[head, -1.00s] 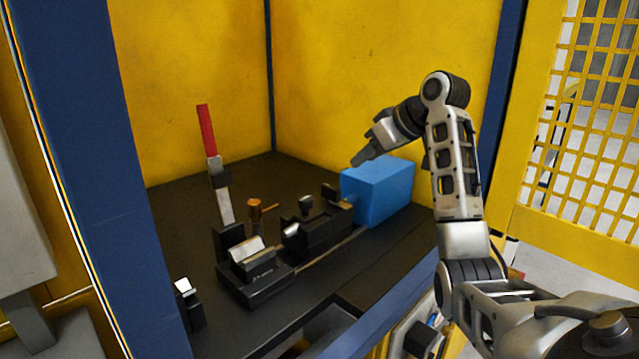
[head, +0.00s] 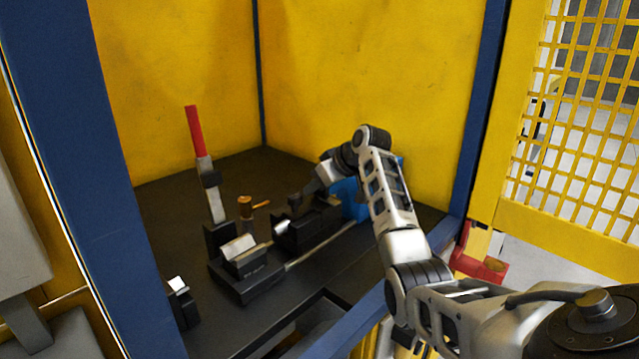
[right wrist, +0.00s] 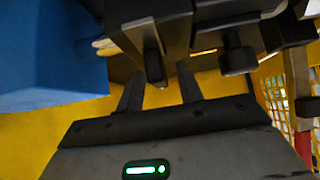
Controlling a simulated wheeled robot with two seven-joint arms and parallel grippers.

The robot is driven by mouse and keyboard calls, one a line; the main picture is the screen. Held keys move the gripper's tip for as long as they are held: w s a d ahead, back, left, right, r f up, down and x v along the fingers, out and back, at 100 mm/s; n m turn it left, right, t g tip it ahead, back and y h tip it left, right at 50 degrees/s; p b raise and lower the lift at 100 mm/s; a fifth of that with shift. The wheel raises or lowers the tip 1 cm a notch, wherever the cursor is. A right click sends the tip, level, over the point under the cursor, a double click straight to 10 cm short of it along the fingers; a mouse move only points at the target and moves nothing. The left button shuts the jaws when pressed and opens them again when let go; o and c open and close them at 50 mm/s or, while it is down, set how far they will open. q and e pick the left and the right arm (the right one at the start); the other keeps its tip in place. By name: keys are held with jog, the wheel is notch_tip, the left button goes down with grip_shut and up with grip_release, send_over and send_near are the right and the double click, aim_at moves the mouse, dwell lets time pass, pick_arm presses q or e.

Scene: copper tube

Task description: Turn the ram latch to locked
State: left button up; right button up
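The ram assembly is a black block (head: 310,224) in front of a blue box (head: 356,205) on the dark bench. My right gripper (head: 306,192) is above its far end and partly covers it in the head view. In the right wrist view my right gripper (right wrist: 160,92) is open, its two fingers apart. A dark upright tab (right wrist: 152,65), which looks like the latch, shows between the fingertips; I cannot tell whether they touch it. A second dark knob (right wrist: 238,58) lies right of the fingers. My left gripper is not in view.
A lever with a red handle (head: 194,130) stands upright at the left. An orange-brown knob (head: 252,204) is near it, and a lower black fixture (head: 246,275) is in front. Yellow walls (head: 350,70) close the back. The bench front has a cut-out.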

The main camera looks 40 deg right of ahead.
grip_shut()
